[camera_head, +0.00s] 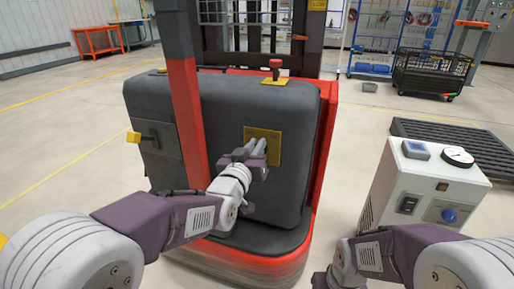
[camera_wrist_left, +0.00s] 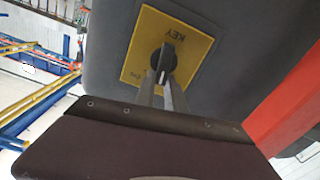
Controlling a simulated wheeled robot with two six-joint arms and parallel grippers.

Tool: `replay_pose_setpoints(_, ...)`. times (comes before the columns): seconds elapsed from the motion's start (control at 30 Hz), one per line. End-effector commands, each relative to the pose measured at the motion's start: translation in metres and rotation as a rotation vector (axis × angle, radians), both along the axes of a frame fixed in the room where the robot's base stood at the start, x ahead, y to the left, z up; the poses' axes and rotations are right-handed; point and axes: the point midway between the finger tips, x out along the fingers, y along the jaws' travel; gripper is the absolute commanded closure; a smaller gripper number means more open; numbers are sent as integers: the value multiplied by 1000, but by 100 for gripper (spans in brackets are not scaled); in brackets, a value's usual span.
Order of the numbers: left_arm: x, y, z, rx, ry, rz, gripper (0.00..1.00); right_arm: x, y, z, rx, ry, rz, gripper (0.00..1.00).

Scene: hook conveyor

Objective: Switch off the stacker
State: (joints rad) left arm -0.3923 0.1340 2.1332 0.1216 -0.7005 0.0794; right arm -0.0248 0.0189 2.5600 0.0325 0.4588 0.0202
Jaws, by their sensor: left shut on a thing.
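The stacker (camera_head: 240,105) stands in front of me, with a dark grey body and red frame. A yellow plate (camera_head: 277,140) is on its near face. In the left wrist view the yellow plate (camera_wrist_left: 140,60) reads KEY and carries a round black key switch (camera_wrist_left: 164,57). My left gripper (camera_head: 257,150) is at this plate, and its fingers are shut on the key switch. The fingers (camera_wrist_left: 163,88) partly hide the switch. A red knob (camera_head: 276,66) sits on a yellow base on top of the stacker. My right gripper is out of view; only part of that arm shows.
A white box (camera_head: 425,190) with a dial, a switch and a blue knob stands at the right. Behind it lies a dark pallet (camera_head: 460,145). A black wire crate (camera_head: 432,72) is farther back.

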Motion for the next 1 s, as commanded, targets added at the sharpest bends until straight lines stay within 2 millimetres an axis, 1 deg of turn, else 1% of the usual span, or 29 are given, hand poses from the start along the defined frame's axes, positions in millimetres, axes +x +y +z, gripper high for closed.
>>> replay_pose_setpoints(0.03,0,1,-2,-29,11,0,100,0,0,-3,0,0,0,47)
replay_pose_setpoints(0.4,2,7,-5,-297,97,1,100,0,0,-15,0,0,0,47)
replay_pose_setpoints(0.6,3,9,-6,-409,135,1,100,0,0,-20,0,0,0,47)
replay_pose_setpoints(0.8,3,11,-7,-478,159,-1,100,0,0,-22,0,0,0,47)
replay_pose_setpoints(1.0,3,11,-7,-510,169,0,100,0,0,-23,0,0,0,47)
